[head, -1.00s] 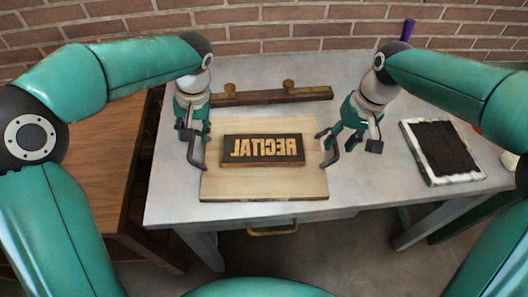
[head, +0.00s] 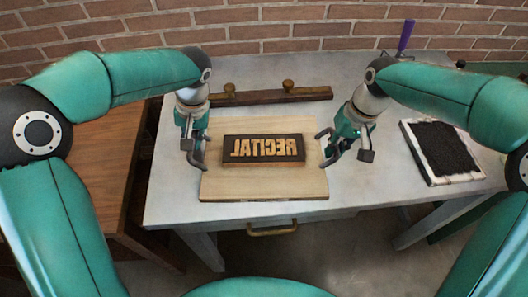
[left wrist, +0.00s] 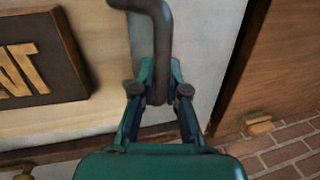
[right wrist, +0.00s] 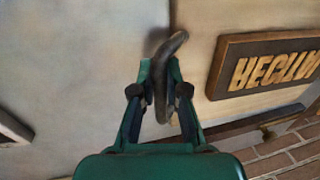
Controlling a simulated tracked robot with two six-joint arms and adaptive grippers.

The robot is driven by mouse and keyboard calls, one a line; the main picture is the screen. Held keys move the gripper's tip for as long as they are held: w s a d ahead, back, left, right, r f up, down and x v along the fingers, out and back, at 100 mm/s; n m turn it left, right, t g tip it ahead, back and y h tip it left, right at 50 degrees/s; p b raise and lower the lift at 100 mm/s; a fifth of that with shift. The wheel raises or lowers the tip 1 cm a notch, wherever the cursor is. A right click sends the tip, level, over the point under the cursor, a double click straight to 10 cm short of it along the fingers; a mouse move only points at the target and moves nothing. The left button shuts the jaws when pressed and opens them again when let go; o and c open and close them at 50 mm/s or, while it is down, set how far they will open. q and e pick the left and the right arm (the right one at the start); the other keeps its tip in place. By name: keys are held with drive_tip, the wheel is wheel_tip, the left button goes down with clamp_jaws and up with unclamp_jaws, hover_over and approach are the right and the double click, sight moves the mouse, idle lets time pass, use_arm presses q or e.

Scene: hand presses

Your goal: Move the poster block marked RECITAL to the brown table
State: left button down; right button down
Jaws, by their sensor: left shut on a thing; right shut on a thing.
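The poster block marked RECITAL is a pale wooden board (head: 215,187) with a dark plate (head: 263,150) of raised mirrored letters. It lies flat on the grey table. My left gripper (head: 194,152) is shut on the dark curved left handle (left wrist: 152,18) of the board. My right gripper (head: 337,147) is shut on the matching right handle (right wrist: 170,48). Part of each handle is hidden between the fingers. The brown table (head: 112,140) stands at the left in the head view, partly hidden by my left arm.
The grey table (head: 375,195) has a framed dark pad (head: 442,150) at its right. A dark bar with brass knobs (head: 275,95) lies behind the board. A purple upright piece (head: 405,37) stands at the back. A gap separates the two tables.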

use_arm(q)
drive_tip(key=shift+w+r, duration=0.1)
drive_tip(key=shift+r, duration=0.1)
use_arm(e)
drive_tip(key=shift+w+r, duration=0.1)
drive_tip(key=shift+r, duration=0.05)
